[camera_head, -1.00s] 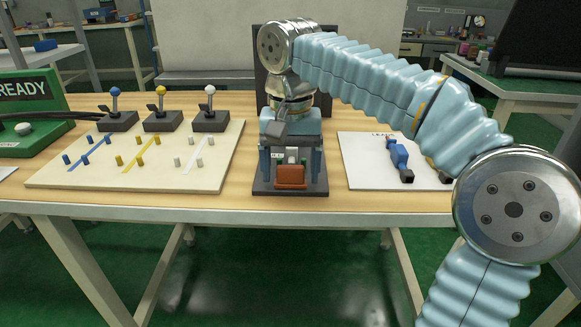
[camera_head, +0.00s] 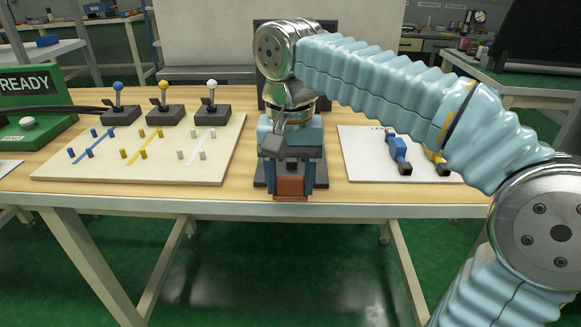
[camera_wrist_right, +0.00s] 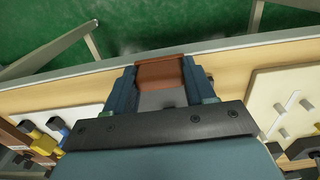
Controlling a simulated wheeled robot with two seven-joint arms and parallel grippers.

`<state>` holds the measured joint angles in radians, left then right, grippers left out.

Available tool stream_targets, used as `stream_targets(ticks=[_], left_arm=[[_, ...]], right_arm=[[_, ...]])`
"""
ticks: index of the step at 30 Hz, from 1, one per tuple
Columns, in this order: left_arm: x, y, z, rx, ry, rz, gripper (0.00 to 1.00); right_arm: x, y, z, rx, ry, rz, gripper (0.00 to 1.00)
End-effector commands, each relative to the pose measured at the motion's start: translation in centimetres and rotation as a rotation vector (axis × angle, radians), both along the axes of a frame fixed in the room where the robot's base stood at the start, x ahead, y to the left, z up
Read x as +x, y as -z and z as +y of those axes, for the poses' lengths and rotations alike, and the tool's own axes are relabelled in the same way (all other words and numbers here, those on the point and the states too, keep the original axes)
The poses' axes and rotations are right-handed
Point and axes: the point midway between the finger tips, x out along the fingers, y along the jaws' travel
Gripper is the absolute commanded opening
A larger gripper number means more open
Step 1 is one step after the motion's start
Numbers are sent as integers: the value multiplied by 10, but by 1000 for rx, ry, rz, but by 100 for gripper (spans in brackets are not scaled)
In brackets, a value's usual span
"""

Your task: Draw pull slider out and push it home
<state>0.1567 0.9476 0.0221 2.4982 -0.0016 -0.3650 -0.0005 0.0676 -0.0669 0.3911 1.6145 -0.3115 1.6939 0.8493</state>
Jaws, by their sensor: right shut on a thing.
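The pull slider (camera_head: 290,188) shows as a brown-orange block at the front of a dark base (camera_head: 261,178), close to the table's front edge. My right gripper (camera_head: 290,181) points down, with one blue finger on each side of the block, and is shut on it. In the right wrist view the slider (camera_wrist_right: 161,74) sits between the two fingertips (camera_wrist_right: 162,84), with a grey flat part behind it. The rest of the slider's mechanism is mostly hidden under my gripper. My left gripper is not in view.
A cream board (camera_head: 215,165) with coloured pegs and levers (camera_head: 165,112) stands left. A green READY box (camera_head: 30,100) is at far left. A white board (camera_head: 362,165) with blue and yellow connectors lies right. The table's front edge (camera_head: 215,203) runs just before the slider.

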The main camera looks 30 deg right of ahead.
Motion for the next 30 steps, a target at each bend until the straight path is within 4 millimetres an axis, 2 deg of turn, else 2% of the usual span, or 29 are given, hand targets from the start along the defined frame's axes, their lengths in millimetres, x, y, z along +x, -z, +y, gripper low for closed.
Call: stream_targets(ticks=[8,9,13,23,26,30], left_arm=[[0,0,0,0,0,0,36],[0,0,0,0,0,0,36],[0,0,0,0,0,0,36],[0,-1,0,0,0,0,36],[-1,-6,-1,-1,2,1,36],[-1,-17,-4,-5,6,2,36]], right_arm=[[-3,1,2,4,-1,8,0],[-3,1,3,4,-2,9,60],[-3,1,2,3,-2,7,79],[-2,-4,2,3,-1,4,79],[-1,-17,2,2,-2,2,79],[-1,-49,2,4,-3,1,79]])
